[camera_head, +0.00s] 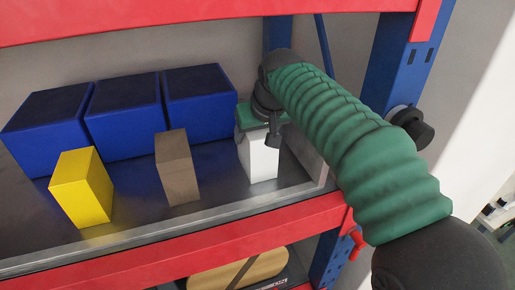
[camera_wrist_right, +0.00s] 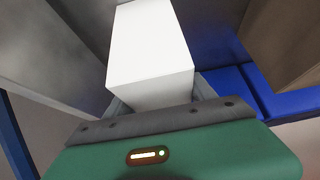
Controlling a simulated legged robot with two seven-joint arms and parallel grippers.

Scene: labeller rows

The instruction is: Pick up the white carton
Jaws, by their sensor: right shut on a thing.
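The white carton (camera_head: 261,160) stands upright at the right end of the metal shelf in the head view. My right gripper (camera_head: 262,127) comes down over its top from the right. In the right wrist view the white carton (camera_wrist_right: 149,52) sits between the fingers of my right gripper (camera_wrist_right: 160,98), which is shut on it. The fingers are mostly hidden behind the carton and the gripper's body. I cannot tell whether the carton's base touches the shelf. My left gripper is not in view.
A brown carton (camera_head: 177,168) and a yellow carton (camera_head: 82,188) stand to the left on the shelf (camera_head: 130,212). Several blue boxes (camera_head: 124,108) line the back. A red beam (camera_head: 200,255) runs below the front edge, and a blue post (camera_head: 395,65) stands at right.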

